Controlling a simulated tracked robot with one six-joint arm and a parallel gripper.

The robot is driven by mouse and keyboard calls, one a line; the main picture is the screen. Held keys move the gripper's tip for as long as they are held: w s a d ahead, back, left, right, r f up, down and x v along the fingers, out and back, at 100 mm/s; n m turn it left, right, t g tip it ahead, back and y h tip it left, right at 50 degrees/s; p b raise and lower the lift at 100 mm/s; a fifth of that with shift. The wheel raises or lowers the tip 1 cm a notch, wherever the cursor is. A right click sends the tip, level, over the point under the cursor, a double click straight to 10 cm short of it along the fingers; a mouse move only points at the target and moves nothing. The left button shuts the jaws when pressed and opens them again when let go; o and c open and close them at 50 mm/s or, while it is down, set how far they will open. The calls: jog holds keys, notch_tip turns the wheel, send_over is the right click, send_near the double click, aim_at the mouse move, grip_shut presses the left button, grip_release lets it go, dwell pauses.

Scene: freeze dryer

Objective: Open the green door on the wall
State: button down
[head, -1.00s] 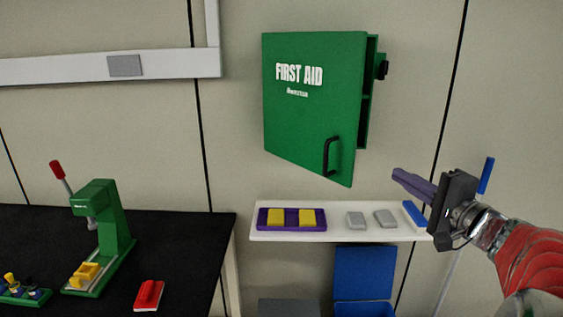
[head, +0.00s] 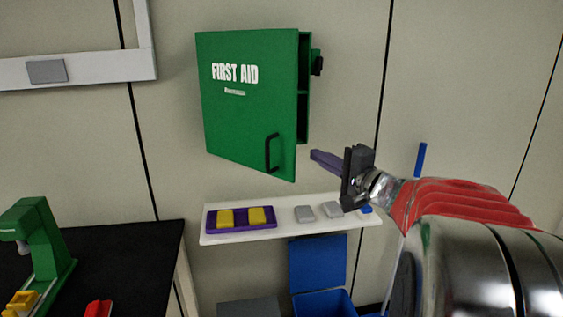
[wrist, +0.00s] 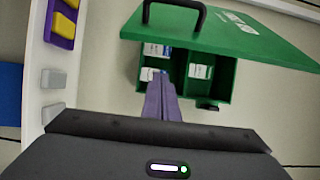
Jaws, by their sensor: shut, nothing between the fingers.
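The green door (head: 245,110), marked FIRST AID, is on a green wall cabinet (head: 304,85). It stands partly open, its right edge swung out from the cabinet. Its black handle (head: 268,153) is near the lower right corner. My gripper (head: 315,155), with purple fingers, is shut and empty, just right of the door's lower right edge and apart from it in the head view. In the wrist view, the fingers (wrist: 161,84) point at the cabinet interior (wrist: 208,75), where white packets show. The door (wrist: 235,30) and handle (wrist: 175,8) are above the fingertips there.
A white shelf (head: 225,234) below the cabinet holds a purple tray (head: 241,218) with yellow blocks, and grey blocks (head: 305,214). A blue open bin (head: 318,265) is underneath. A black table (head: 110,270) with a green press (head: 42,240) stands left.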

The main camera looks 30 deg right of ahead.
jog(key=shift+w+a, duration=0.2)
jog(key=shift+a, duration=1.7)
jog(key=shift+a, duration=0.1)
